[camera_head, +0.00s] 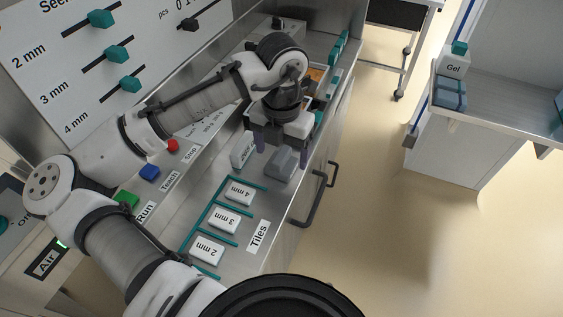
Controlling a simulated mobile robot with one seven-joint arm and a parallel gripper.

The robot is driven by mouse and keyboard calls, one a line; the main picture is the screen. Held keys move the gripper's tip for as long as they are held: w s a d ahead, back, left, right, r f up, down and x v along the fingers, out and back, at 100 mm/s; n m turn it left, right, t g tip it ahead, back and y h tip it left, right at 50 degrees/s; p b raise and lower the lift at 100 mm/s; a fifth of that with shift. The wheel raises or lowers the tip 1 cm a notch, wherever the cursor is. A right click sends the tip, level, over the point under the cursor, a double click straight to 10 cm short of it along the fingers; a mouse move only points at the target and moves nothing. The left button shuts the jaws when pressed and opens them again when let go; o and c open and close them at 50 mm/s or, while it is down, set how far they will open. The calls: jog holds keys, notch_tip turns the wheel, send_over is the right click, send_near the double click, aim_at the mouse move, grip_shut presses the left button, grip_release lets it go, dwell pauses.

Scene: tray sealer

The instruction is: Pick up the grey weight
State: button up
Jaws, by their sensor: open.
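A grey block (281,165), which looks like the grey weight, sits on the metal worktop near its right edge, beyond the labelled tiles. My gripper (289,140) is open and points down just above and behind the block. Its two purple-tipped fingers stand apart on either side, with nothing seen between them. I cannot tell whether a finger touches the block. The gripper and wrist hide part of the worktop behind.
A white labelled block (242,152) stands just left of the grey one. White tiles (224,220) sit between teal dividers nearer me. A black handle (318,196) sticks out from the cabinet front. Red, blue and green buttons line the panel left. Open floor lies right.

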jog(key=shift+f, duration=1.4)
jog(key=shift+w, duration=0.1)
jog(key=c, duration=1.2)
jog(key=shift+r, duration=0.1)
jog(key=shift+c, duration=0.2)
